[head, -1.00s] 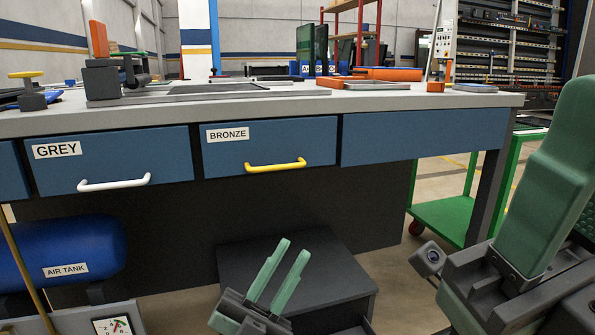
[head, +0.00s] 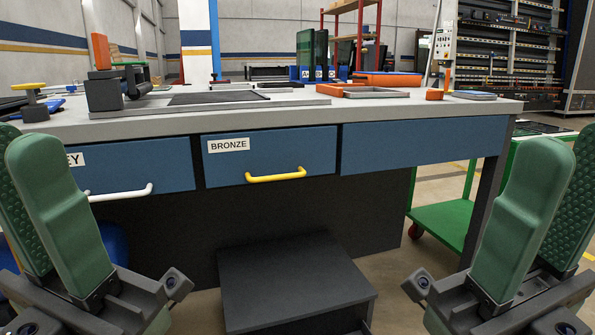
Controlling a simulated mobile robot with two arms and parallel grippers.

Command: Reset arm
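My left gripper (head: 22,145) stands upright at the left edge of the head view, its green fingers pointing up in front of the workbench. It looks open, with nothing seen between the fingers. My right gripper (head: 568,142) stands upright at the right edge in a roughly mirrored pose. It also looks open and empty, with a textured pad showing on its rear finger. Both grippers are apart from the bench drawers. The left gripper partly hides the drawer with the white handle (head: 120,193) and its label.
The workbench (head: 420,110) spans the view, with a closed drawer labelled BRONZE (head: 270,155) and its yellow handle. A dark box (head: 295,275) stands on the floor below. A green cart (head: 440,222) is at the right.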

